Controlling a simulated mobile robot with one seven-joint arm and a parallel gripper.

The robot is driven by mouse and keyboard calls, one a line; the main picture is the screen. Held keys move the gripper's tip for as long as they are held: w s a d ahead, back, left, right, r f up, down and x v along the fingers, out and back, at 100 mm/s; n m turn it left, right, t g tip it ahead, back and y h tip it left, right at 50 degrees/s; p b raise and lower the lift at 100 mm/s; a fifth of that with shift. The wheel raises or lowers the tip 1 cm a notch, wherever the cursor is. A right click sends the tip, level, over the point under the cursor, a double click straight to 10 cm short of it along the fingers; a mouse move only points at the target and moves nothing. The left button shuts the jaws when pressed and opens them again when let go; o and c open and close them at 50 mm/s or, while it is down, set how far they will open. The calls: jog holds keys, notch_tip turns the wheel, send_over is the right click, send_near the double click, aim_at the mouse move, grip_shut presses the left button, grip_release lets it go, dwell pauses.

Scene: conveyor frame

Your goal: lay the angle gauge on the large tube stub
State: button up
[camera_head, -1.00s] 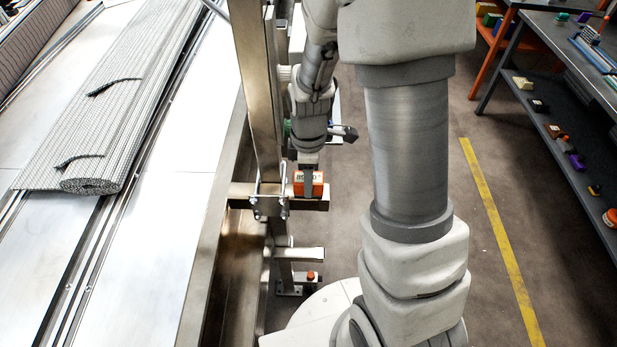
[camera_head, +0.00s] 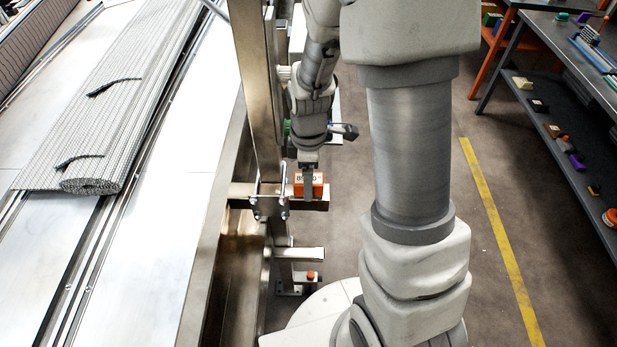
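The angle gauge (camera_head: 317,184) is a small orange block with a pale display on its face. It appears at the top of the large tube stub (camera_head: 318,205), a horizontal square metal tube jutting right from the frame post. Whether the gauge rests fully on it or is just above it, I cannot tell. My gripper (camera_head: 307,188) points down at the gauge, with one grey finger across its front face. The other finger is hidden, so its grip is unclear.
A smaller stub (camera_head: 302,254) juts out below, with a small orange piece (camera_head: 311,275) under it. The steel post (camera_head: 259,100) stands close left of my gripper. A conveyor with a rolled mesh belt (camera_head: 120,110) lies left; a shelf (camera_head: 560,120) with small items stands right.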

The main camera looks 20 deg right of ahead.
notch_tip(320, 180, up, 11)
jog(key=s+r+m+t, duration=0.5)
jog(key=s+r+m, duration=0.9)
jog(key=shift+r+t+p, duration=0.25)
jog(key=shift+t+p, duration=0.05)
jog(key=shift+p, duration=0.15)
